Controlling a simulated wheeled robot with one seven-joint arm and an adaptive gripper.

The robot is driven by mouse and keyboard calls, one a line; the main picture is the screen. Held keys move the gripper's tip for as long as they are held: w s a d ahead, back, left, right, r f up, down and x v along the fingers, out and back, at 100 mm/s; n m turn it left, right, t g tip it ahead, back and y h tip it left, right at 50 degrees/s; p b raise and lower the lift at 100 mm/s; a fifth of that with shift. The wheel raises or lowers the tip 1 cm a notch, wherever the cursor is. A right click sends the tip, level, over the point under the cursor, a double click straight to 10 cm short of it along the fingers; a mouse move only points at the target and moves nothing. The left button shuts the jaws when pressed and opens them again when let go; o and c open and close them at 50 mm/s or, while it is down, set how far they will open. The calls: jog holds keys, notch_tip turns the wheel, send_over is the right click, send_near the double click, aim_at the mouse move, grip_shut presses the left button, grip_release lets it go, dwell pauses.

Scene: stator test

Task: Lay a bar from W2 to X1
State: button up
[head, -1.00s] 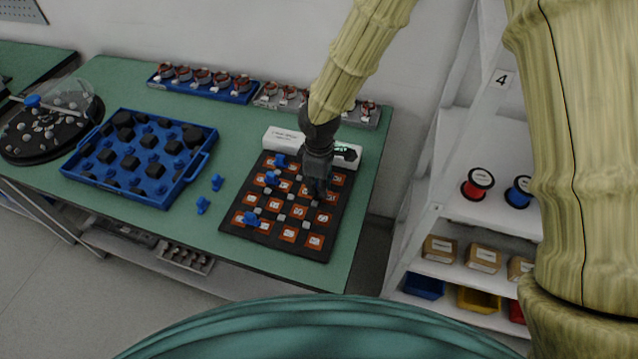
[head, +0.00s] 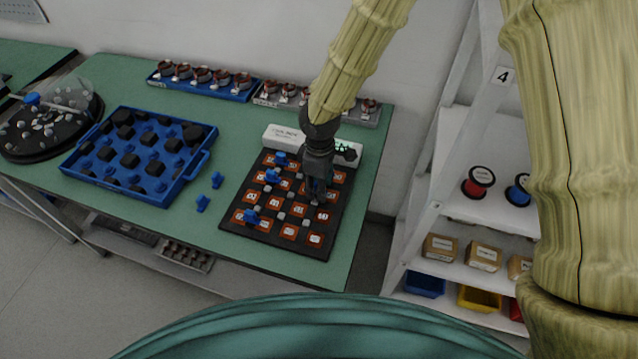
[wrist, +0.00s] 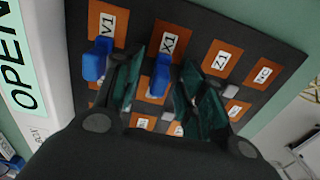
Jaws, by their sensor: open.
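A dark board (head: 283,251) with orange labelled tiles lies on the green bench. My gripper (head: 317,191) is low over its right part, jaws open. In the wrist view, a blue bar (wrist: 160,76) stands between my open fingers (wrist: 161,84), beside the tile labelled X1 (wrist: 171,41). Whether the fingers touch it is unclear. Another blue bar (wrist: 95,62) sits by the V1 tile (wrist: 107,22). The head view shows more blue pieces on the board, one at its lower left (head: 251,217). I cannot make out the W2 label.
A blue tray (head: 160,201) with dark and blue parts stands farther left. A white box with a lit display (head: 284,137) borders the board's back. Stator racks (head: 212,90) line the wall.

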jog(key=shift+r, duration=0.1)
notch_tip(320, 180, up, 12)
dwell(0.5)
